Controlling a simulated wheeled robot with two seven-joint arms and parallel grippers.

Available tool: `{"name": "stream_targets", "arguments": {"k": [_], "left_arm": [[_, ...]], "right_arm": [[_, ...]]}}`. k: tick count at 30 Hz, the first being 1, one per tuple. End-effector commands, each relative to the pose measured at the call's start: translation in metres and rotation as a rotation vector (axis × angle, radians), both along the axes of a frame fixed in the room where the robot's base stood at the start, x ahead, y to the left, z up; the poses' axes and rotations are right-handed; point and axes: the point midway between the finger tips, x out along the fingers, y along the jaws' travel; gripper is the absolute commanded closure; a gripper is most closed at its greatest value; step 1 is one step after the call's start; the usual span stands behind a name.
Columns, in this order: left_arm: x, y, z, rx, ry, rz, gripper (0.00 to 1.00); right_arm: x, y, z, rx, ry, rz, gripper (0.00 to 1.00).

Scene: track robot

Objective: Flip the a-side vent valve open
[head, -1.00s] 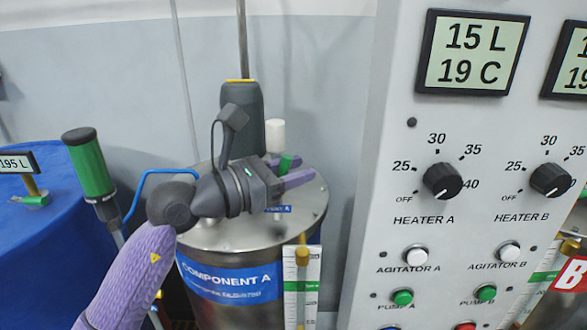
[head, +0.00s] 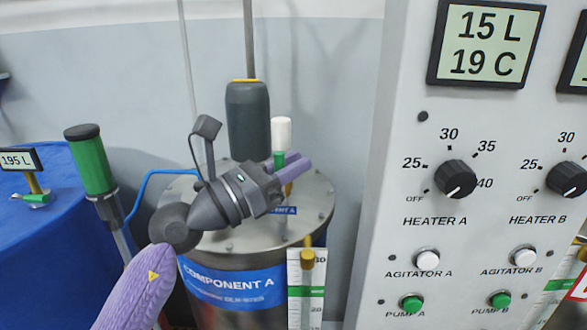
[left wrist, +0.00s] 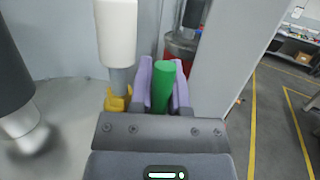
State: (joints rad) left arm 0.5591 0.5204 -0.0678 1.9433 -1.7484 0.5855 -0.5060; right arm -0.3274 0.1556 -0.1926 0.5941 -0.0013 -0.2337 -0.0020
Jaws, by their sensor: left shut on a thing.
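The a-side vent valve stands on the lid of the Component A tank (head: 312,212). Its green handle (left wrist: 163,88) is between the two purple fingers of my left gripper (left wrist: 163,85), which are shut on it. The yellow valve body (left wrist: 117,100) shows left of the fingers in the left wrist view. A white cylinder (left wrist: 117,35) rises above that body. In the head view my left gripper (head: 290,170) reaches over the lid from the left, and its fingers partly hide the valve. My right gripper is not in view.
A dark grey cylinder (head: 248,122) stands on the lid behind my left gripper. The control panel (head: 390,190) with heater knobs rises close on the right. A green-handled tool (head: 90,160) and a blue-covered drum (head: 55,240) are at the left.

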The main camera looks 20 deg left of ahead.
Motion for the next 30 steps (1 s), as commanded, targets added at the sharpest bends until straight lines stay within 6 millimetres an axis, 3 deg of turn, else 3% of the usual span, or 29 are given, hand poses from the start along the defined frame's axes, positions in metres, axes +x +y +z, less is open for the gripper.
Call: {"name": "stream_targets", "arguments": {"k": [1,3,13,24,30], "left_arm": [[0.0,0.0,0.0,-0.001,-0.001,0.001,0.74],[0.0,0.0,0.0,0.0,0.0,0.001,0.64],[-0.004,0.004,-0.002,0.001,0.002,0.002,0.64],[-0.055,0.047,-0.022,0.003,0.004,0.002,0.64],[-0.072,0.061,-0.025,0.0,0.001,0.002,0.64]], "right_arm": [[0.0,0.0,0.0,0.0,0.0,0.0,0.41],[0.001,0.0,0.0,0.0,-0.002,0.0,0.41],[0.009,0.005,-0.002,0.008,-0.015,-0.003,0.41],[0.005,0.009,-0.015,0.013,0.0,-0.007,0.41],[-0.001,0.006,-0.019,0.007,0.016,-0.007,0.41]]}}
